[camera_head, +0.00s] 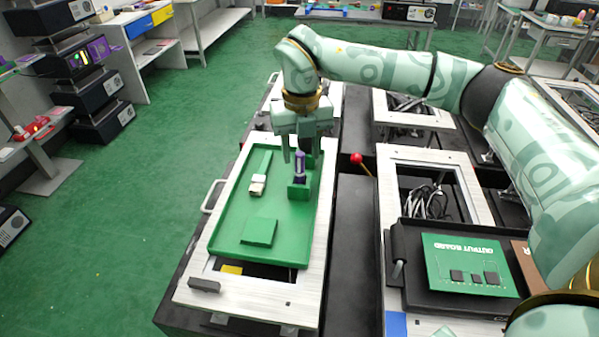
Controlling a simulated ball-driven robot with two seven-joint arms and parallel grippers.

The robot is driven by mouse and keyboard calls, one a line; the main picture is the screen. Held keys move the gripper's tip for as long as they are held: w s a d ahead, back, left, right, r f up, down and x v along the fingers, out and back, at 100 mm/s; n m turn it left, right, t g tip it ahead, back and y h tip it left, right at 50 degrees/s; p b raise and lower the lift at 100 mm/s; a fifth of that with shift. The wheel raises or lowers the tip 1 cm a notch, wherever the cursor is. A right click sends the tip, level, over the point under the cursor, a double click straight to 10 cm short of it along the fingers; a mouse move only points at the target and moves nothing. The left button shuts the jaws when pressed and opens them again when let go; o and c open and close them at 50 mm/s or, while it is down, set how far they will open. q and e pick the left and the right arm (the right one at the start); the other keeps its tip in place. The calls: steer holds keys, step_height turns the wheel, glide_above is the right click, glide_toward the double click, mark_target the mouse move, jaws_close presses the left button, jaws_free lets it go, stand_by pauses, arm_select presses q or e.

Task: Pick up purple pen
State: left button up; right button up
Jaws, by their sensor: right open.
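The purple pen (299,164) stands upright at a small green holder (299,190) on the right side of a green tray (223,204). My right gripper (300,152) points down over the pen from above. Its jaws are open, with the fingers close around the pen's upper part; I cannot tell whether they touch it. My left gripper is not in view.
A white block (257,185) and a green block (259,232) lie in the tray. A lever with a red knob (356,158) stands to the right of the tray. A green output board (469,266) lies on a black fixture at lower right.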

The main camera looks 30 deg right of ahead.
mark_target(300, 165)
steer(key=f+b, duration=0.1)
steer(key=f, duration=0.4)
steer(key=shift+w, duration=0.2)
steer(key=shift+r, duration=0.1)
jaws_close()
steer(key=shift+r, duration=0.1)
